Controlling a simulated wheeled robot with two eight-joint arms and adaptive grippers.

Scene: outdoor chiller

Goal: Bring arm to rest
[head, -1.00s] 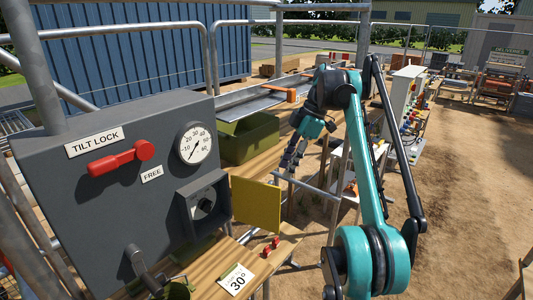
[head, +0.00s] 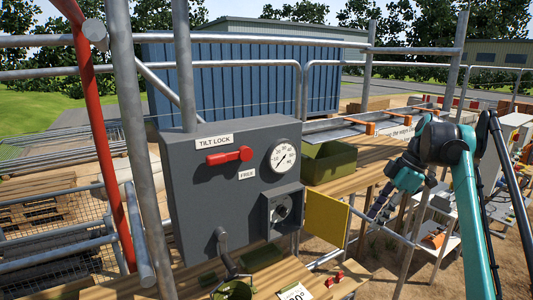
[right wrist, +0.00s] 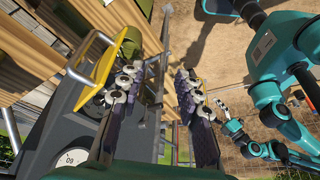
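My right arm comes in at the right of the head view, and its gripper (head: 374,214) hangs low, pointing down-left, right of the yellow flap. In the right wrist view the two dark padded fingers of this gripper (right wrist: 157,98) stand wide apart with nothing between them. Another teal arm of mine shows at the right of the right wrist view; what looks like my left gripper (right wrist: 222,108) is at its end, too small to read. The head view does not show the left gripper.
A grey tilt-lock box (head: 200,190) with red handle (head: 230,156), gauge (head: 284,155) and open yellow flap (head: 326,218) stands at centre. A green bin (head: 335,163) sits behind it on planks. Metal rails surround the box. Sandy ground lies at right.

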